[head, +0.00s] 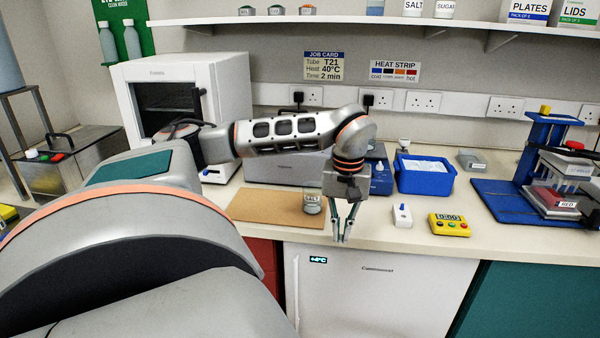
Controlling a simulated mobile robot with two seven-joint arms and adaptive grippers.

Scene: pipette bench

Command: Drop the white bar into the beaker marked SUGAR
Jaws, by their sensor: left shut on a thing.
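My left gripper (342,238) points down over the front edge of the bench, above the white under-bench unit. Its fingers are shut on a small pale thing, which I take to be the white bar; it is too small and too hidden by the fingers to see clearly. A small clear beaker (312,204) stands upright on the brown board, just left of the gripper and apart from it. Its label seems to read SALT. A white jar marked SUGAR (445,9) stands on the wall shelf; I see no bench beaker clearly marked SUGAR. My right gripper is out of view.
The brown board (262,206) lies left of the gripper. To the right are a white device (402,217), a yellow timer (450,225), a blue tub (425,178) and a blue stand (500,200). A white oven (170,90) stands at the back left.

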